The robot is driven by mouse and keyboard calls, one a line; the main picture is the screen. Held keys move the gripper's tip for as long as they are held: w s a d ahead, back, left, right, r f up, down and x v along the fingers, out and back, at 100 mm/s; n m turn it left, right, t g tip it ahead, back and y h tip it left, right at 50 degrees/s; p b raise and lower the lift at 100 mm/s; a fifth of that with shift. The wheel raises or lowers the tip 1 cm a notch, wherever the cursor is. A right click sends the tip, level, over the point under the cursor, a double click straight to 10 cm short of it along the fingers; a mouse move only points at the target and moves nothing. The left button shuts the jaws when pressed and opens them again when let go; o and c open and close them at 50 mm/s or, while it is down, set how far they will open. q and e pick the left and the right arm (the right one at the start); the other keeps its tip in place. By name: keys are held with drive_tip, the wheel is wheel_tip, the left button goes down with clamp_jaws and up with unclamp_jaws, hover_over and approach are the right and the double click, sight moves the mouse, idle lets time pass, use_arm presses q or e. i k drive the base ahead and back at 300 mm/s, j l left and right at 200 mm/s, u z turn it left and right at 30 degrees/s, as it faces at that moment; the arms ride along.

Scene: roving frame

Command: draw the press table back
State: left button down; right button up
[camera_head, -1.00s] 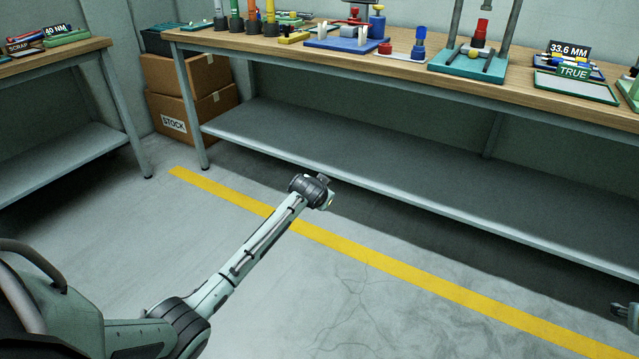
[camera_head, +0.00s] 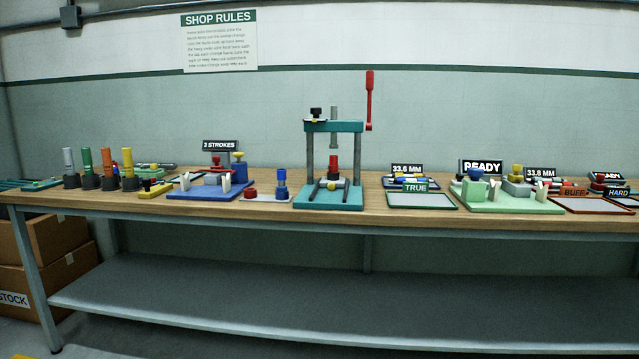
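The press (camera_head: 334,127) stands upright on the workbench near the middle of the view. It has a teal crosshead, two grey posts and a red lever (camera_head: 370,98) raised at its right. Its teal base (camera_head: 328,203) rests on the bench. A red piece (camera_head: 332,162) with a dark lower part stands between the posts, under the grey ram (camera_head: 334,112). A separate sliding table is hard to tell from the base at this size. Neither of my grippers shows in this view.
On the workbench (camera_head: 230,215), a blue fixture (camera_head: 212,190) and several coloured handles stand left of the press. A tray marked TRUE (camera_head: 430,202) and a pale green fixture (camera_head: 497,200) stand right. Cardboard boxes (camera_head: 55,240) are at the lower left.

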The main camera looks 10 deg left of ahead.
sight(333, 180)
drive_tip(key=i+j, duration=0.35)
drive_tip(key=j, duration=0.15)
drive_tip(key=i+j, duration=0.4)
drive_tip(key=j, duration=0.15)
drive_tip(key=i+j, duration=0.35)
drive_tip(key=j, duration=0.15)
drive_tip(key=i+j, duration=0.6)
drive_tip(key=j, duration=0.2)
drive_tip(key=i+j+z, duration=0.1)
drive_tip(key=i+j, duration=0.15)
drive_tip(key=j, duration=0.15)
drive_tip(key=i+j+z, duration=0.1)
drive_tip(key=j, duration=0.3)
drive_tip(key=i, duration=0.1)
